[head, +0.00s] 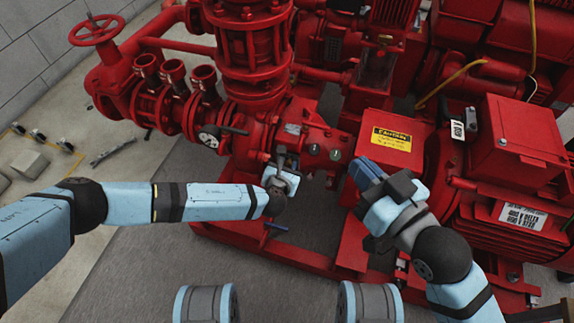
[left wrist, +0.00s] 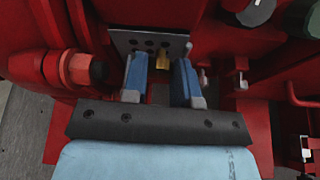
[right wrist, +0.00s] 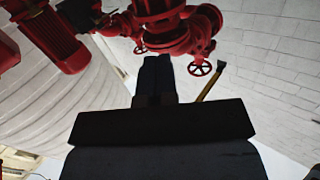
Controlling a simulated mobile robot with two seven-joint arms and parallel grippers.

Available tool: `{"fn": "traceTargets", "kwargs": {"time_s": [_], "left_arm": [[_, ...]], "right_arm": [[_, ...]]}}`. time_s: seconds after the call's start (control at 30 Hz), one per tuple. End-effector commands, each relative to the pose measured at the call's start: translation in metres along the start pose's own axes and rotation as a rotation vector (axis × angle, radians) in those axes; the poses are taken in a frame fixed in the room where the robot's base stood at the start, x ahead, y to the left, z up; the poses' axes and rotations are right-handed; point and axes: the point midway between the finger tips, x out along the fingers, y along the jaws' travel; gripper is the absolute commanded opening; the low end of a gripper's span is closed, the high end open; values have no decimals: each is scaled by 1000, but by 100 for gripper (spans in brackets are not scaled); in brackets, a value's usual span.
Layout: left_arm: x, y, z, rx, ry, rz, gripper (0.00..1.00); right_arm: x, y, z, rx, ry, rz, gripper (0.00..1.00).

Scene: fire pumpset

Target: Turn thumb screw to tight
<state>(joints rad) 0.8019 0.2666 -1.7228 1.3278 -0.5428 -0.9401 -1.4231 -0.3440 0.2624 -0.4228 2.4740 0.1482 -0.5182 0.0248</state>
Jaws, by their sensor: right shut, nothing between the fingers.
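A small brass piece (left wrist: 163,58), which looks like the thumb screw, sits at a grey metal plate (left wrist: 124,43) with dark holes in the left wrist view. My left gripper (left wrist: 162,75) is open, with one blue finger to each side of the brass piece and a gap visible on both sides. In the head view the left gripper (head: 284,160) is at the red pump body, and the screw there is hidden or too small to make out. My right gripper (head: 362,170) is shut and empty in front of the red housing; its fingers are together in the right wrist view (right wrist: 156,70).
The red pumpset (head: 260,60) fills the back, with a handwheel (head: 96,30) at upper left. A red box with a yellow caution label (head: 391,139) stands close behind my right gripper. Red pipework (left wrist: 75,68) lies left of my left fingers.

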Motion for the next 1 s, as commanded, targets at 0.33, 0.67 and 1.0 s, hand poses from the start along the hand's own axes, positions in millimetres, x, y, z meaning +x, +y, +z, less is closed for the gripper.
{"fn": "traceTargets", "kwargs": {"time_s": [0.33,0.67,1.0], "left_arm": [[-2,-1,4,103,3,43,3],[0,-1,0,129,1,53,3],[0,0,0,128,1,53,37]], "right_arm": [[-6,-9,-11,89,-40,-7,0],[-7,-14,5,153,-71,6,0],[-6,-11,-3,130,-55,-1,0]]}}
